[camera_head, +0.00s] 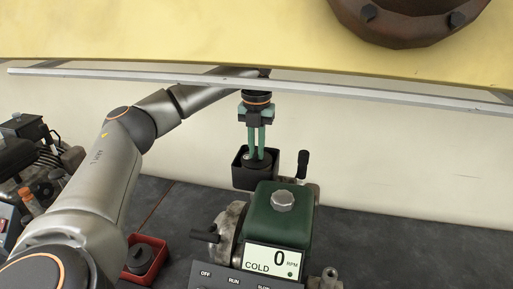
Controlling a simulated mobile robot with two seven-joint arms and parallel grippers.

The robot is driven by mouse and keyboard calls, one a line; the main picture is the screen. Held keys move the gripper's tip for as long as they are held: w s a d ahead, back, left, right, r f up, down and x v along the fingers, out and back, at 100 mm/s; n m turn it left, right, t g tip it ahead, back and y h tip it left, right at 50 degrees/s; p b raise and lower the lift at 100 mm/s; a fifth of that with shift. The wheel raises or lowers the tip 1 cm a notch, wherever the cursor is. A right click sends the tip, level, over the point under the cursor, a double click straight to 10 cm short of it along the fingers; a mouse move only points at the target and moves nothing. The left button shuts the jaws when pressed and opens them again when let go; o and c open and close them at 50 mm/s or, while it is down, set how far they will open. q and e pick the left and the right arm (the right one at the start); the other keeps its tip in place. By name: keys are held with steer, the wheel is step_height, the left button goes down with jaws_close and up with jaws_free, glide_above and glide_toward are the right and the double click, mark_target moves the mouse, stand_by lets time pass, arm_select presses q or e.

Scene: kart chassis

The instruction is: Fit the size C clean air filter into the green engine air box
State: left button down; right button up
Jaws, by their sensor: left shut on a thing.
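The green engine (282,214) stands at the lower centre with a silver cap on top. Its air box (242,178) is a black, open-topped square box behind and left of the green tank. My left gripper (257,156) points down over the air box, its green fingers shut on a dark round piece, apparently the air filter (262,165). The piece is at the opening of the box, within its rim as seen from here. I cannot tell whether it is seated, and no size letter can be read clearly. My right gripper is not in view.
A red tray (160,265) with a dark round part stands at the lower left. Another engine (40,165) is at the far left. A black lever (302,165) rises right of the air box. A panel reads COLD and 0 RPM. The dark bench at right is clear.

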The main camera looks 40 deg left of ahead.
mark_target(256, 152)
arm_select(q)
steer(key=shift+f, duration=0.3)
steer(key=shift+f+b, duration=0.45)
steer(key=shift+f, duration=0.3)
steer(key=c, duration=0.8)
jaws_free()
step_height(256, 152, up, 13)
steer(key=shift+f+p, duration=0.2)
steer(key=shift+p, duration=0.4)
